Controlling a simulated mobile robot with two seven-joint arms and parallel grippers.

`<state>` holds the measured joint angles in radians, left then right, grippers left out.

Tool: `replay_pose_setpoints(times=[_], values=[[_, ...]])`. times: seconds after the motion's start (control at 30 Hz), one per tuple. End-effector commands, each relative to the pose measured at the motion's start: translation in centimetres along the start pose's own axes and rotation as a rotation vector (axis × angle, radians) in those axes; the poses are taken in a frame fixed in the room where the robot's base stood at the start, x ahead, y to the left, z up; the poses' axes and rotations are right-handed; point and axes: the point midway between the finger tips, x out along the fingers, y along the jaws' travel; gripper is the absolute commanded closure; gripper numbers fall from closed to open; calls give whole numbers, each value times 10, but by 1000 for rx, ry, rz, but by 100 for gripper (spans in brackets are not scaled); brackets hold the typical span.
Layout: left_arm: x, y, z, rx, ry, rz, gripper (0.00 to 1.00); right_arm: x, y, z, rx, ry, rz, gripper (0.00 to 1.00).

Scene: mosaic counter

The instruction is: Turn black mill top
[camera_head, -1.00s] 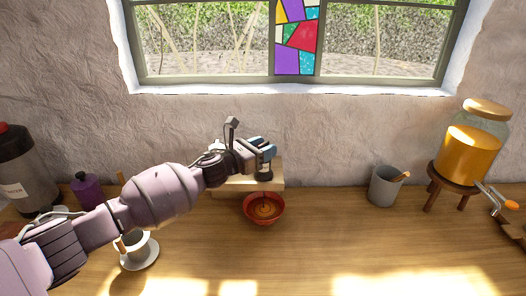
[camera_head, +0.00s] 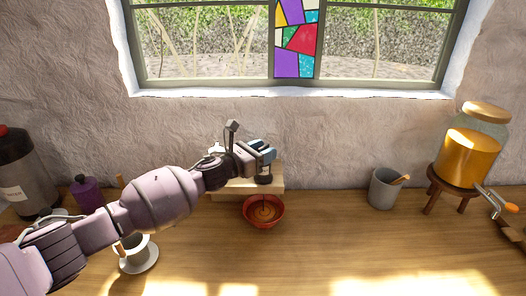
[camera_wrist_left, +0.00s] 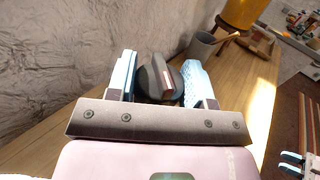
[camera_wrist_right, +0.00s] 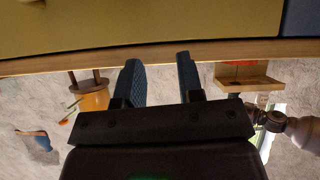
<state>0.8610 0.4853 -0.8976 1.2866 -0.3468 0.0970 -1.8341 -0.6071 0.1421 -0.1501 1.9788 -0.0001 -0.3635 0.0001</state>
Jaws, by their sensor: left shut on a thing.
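The black mill (camera_head: 264,179) stands upright on a small wooden stand (camera_head: 230,190) by the wall. My left gripper (camera_head: 262,152) comes down to its top and is shut on it. In the left wrist view the dark rounded mill top (camera_wrist_left: 155,82) sits between the two pale blue fingers of my left gripper (camera_wrist_left: 158,78). A red bowl (camera_head: 264,225) with brown contents sits just in front of the stand, under the mill.
A white cup on a saucer (camera_head: 150,262) stands below my left arm. A purple bottle (camera_head: 85,194) and a grey dispenser (camera_head: 28,178) are at the left. A grey cup (camera_head: 383,190) and a honey jar (camera_head: 472,150) on a stool are at the right. The counter's middle right is clear.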

Motion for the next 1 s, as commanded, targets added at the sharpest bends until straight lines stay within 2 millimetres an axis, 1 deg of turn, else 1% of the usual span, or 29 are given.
replay_pose_setpoints(times=[0.23,0.27,0.4,0.67,0.77,0.87,1.0], values=[[0,0,1,0,-1,0,76,0,0,1,0,-2,0,65],[0,0,1,0,-1,0,48,0,0,1,0,-2,0,65],[0,0,1,0,-1,0,27,0,0,1,0,-2,0,65],[0,0,0,0,-1,0,27,0,0,1,0,-2,0,65],[-3,0,0,1,0,1,27,0,0,1,0,-1,0,65],[-11,1,0,1,0,1,27,0,0,2,0,-1,0,65],[-30,0,-1,2,0,0,27,1,0,2,0,0,0,65]])
